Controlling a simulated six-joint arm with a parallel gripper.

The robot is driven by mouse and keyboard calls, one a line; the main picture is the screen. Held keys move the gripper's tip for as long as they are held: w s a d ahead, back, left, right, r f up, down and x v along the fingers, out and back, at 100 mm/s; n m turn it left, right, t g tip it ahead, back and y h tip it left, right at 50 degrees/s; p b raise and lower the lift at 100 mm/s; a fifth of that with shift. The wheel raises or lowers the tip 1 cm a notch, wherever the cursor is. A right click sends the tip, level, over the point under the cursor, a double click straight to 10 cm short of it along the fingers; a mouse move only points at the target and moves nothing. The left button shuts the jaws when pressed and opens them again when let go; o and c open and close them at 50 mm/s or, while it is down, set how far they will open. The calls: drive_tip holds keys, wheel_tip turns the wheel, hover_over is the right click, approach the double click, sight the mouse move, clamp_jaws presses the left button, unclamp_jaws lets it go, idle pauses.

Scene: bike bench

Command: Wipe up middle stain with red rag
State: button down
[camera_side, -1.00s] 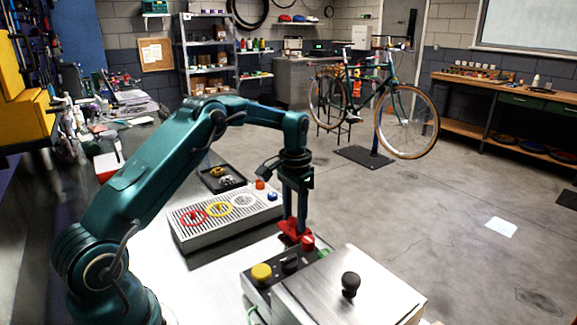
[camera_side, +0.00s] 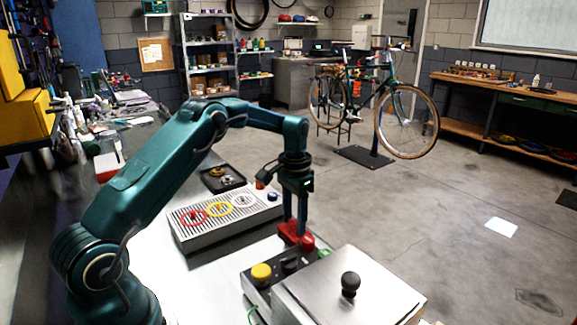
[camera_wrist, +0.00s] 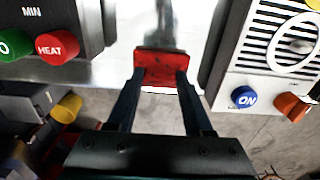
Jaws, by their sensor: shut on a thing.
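My gripper (camera_side: 293,226) points down over the metal bench top and is shut on a red rag (camera_wrist: 162,66). In the side view the rag shows low between the grille unit and the black control box, at bench height. Whether it touches the bench is unclear. In the wrist view both fingers close on the rag, which is bunched between their tips. I cannot make out the middle stain for sure; the bench surface (camera_wrist: 140,22) beyond the rag shows only blurred grey streaks or reflections.
A grille unit (camera_side: 190,240) with red, yellow and white rings stands left of my gripper. A black control box (camera_side: 258,296) with a red HEAT knob (camera_wrist: 57,46) is close by. A steel lid (camera_side: 330,295) with a black knob adjoins it. A dark parts tray (camera_side: 232,188) lies behind.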

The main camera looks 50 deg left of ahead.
drive_tip(key=shift+f, duration=0.2)
drive_tip(key=shift+d, duration=0.15)
drive_tip(key=shift+d, duration=0.6)
drive_tip(key=shift+a, duration=0.15)
drive_tip(key=shift+a, duration=1.3)
drive_tip(key=shift+d, duration=0.15)
drive_tip(key=shift+d, duration=1.3)
drive_tip(key=shift+a, duration=0.2)
